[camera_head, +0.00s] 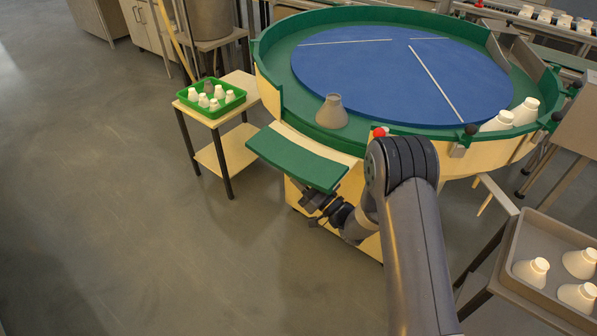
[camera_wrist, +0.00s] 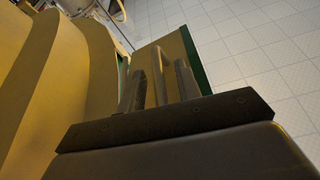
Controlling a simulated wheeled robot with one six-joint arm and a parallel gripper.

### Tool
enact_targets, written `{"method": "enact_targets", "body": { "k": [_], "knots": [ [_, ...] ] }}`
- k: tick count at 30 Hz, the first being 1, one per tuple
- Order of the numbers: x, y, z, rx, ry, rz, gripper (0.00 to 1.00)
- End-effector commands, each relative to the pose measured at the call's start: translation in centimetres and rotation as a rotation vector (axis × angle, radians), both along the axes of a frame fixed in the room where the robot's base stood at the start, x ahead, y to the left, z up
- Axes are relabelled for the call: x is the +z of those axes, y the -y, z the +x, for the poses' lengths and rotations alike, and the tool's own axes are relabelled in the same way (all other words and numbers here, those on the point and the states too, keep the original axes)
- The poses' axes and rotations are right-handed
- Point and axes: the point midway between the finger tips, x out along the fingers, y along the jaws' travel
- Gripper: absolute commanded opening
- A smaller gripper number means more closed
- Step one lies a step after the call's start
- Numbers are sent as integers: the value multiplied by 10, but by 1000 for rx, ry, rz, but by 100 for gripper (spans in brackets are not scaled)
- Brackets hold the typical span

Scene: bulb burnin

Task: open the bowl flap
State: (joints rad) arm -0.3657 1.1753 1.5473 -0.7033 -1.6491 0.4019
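The flap (camera_head: 300,158) is a flat green-topped board that juts outward, about level, from the near left side of the big round bowl (camera_head: 268,92) with the blue disc. My gripper (camera_head: 318,203) is just under the flap's outer end. In the wrist view, the flap's tan underside (camera_wrist: 168,45) with a green edge fills the upper middle. A thin loop handle (camera_wrist: 157,58) stands out from it between the two dark fingers of my gripper (camera_wrist: 158,88). The fingers are apart, with visible gaps to the handle; I see no firm contact.
A grey bulb-shaped piece (camera_head: 332,112) stands inside the bowl near the flap. A red knob (camera_head: 380,132) sits on the rim. A small table (camera_head: 238,150) with a green tray (camera_head: 212,112) is at left. A grey tray (camera_head: 520,240) of white pieces is at right. Floor at left is clear.

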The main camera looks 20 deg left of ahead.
Motion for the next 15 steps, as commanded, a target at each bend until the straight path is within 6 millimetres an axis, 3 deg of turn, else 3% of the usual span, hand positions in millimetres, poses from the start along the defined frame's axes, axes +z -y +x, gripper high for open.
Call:
{"method": "enact_targets", "body": {
  "k": [7, 15],
  "knots": [
    [0, -1, 0, 0, 0, 0, 33],
    [0, 0, 0, 0, 0, 0, 10]
  ]
}}
